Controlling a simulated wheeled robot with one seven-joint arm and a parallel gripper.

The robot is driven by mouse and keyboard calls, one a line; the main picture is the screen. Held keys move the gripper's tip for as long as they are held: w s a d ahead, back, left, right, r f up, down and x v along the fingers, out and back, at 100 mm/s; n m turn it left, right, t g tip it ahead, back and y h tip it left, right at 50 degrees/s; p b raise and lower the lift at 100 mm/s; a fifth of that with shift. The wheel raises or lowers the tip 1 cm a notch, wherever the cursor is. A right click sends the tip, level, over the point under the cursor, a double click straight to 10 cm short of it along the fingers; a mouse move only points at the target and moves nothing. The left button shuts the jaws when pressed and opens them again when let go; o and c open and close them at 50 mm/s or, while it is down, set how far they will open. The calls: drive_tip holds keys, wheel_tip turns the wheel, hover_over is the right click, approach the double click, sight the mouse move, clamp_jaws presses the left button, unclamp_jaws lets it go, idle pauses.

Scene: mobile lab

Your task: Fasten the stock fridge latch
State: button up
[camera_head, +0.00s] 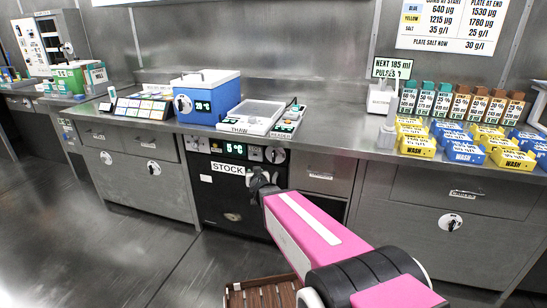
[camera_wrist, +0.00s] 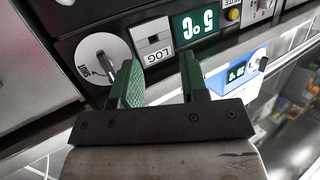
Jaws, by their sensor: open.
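The stock fridge (camera_head: 222,204) is a black-fronted unit under the counter, with a white STOCK label and a green 5 °C display. Its door looks flush, but I cannot tell whether it is fully shut. A round white dial with a small lever, seemingly the latch (camera_head: 275,155), sits at the right end of its top panel. In the wrist view the dial (camera_wrist: 92,52) appears at upper left, its lettering upside down. My gripper (camera_head: 258,178) is in front of the fridge; its green fingers (camera_wrist: 160,72) are apart and empty. The lever shows close to the left finger; contact is unclear.
A blue cool box (camera_head: 207,95) and a white thaw tray (camera_head: 251,116) stand on the counter (camera_head: 330,133) above. Drawers (camera_head: 322,174) flank the fridge. Blue and yellow boxes (camera_head: 465,151) fill the right of the counter. Open floor (camera_head: 150,250) lies left.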

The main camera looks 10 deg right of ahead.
sight(273, 156)
drive_tip(key=w+d+r+m+h, duration=0.1)
drive_tip(key=w+d+h, duration=0.2)
drive_tip(key=w+d+r+m+h, duration=0.1)
drive_tip(key=w+d+m+h, duration=0.1)
drive_tip(key=w+d, duration=0.1)
drive_tip(key=w+d+m+h, duration=0.2)
drive_tip(key=w+d+h, duration=0.1)
drive_tip(key=d, duration=0.1)
drive_tip(key=shift+w+r+t+h, duration=0.3)
drive_tip(key=shift+r, duration=0.1)
drive_tip(key=c, duration=0.7)
